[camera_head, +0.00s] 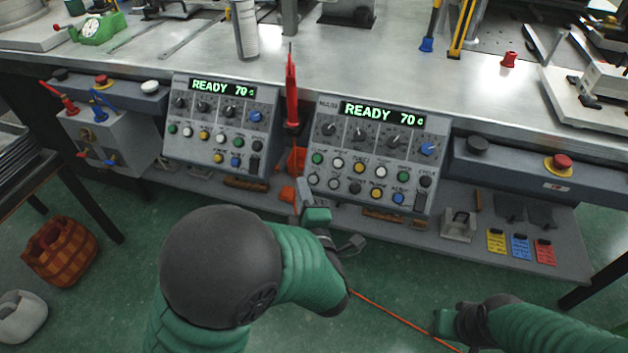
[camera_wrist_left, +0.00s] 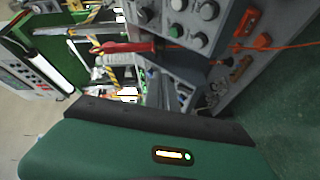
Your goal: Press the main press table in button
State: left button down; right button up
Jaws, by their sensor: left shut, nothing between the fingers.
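Two control panels hang at the bench front in the head view, the left panel (camera_head: 215,110) and the larger right panel (camera_head: 345,135). Both displays read READY 70. Each has knobs above rows of green, white, yellow, blue and black buttons. The button labels are too small to read, so I cannot tell which is the table in button. My left gripper (camera_head: 306,196) is shut and empty, just below the right panel's lower left corner. The left wrist view shows its green housing and panel buttons (camera_wrist_left: 208,10). My right gripper (camera_head: 446,323) is low at right; its fingers are unclear.
A red-handled tool (camera_head: 291,90) hangs between the panels. Red stop buttons sit at the left (camera_head: 102,80) and right (camera_head: 561,162). A lower shelf (camera_head: 400,228) holds tools and coloured cards (camera_head: 520,248).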

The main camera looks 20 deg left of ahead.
aim_at(312, 185)
pick_arm(q)
jog(key=shift+w+f+b, duration=1.05)
jog(key=shift+w+f, duration=0.35)
jog(key=shift+w, duration=0.2)
jog(key=shift+w+f+b, duration=1.05)
jog(key=shift+w+f, duration=0.3)
jog(key=shift+w, duration=0.25)
jog(key=shift+w+f+b, duration=0.2)
jog(key=shift+w+b, duration=0.1)
